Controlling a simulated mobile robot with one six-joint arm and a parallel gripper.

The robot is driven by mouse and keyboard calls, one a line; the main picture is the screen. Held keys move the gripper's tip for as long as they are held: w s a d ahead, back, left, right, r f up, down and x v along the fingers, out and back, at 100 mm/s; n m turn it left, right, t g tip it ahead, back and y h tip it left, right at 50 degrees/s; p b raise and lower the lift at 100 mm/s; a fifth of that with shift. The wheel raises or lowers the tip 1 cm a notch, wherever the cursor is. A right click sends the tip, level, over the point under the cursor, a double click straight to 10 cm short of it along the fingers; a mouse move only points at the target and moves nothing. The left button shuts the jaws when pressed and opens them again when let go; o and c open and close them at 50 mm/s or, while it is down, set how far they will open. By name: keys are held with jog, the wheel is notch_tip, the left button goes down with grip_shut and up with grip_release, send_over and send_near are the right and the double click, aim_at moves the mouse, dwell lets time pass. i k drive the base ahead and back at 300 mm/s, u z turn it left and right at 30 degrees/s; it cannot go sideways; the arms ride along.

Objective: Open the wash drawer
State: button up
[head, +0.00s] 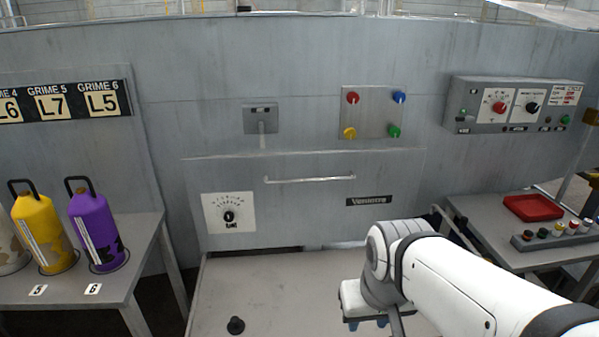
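The wash drawer (300,222) is a wide grey front panel in the machine wall, with a horizontal bar handle (310,179) near its top. It looks closed, flush with the wall. It carries a white dial plate (228,213) at left and a dark name label at right. My gripper (368,322) is low at the bottom right of centre, in front of and below the drawer, apart from the handle. Only part of it shows at the frame's lower edge, and its fingers are mostly hidden.
A grey table top (270,285) with a small black knob (236,325) lies below the drawer. Yellow (42,240) and purple (95,235) cylinders stand on the left table. A right table holds a red tray (533,208) and a button strip. Coloured knobs sit above the drawer.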

aim_at(275, 200)
jog(key=z, duration=0.05)
jog(key=i, duration=0.9)
jog(key=u, duration=0.05)
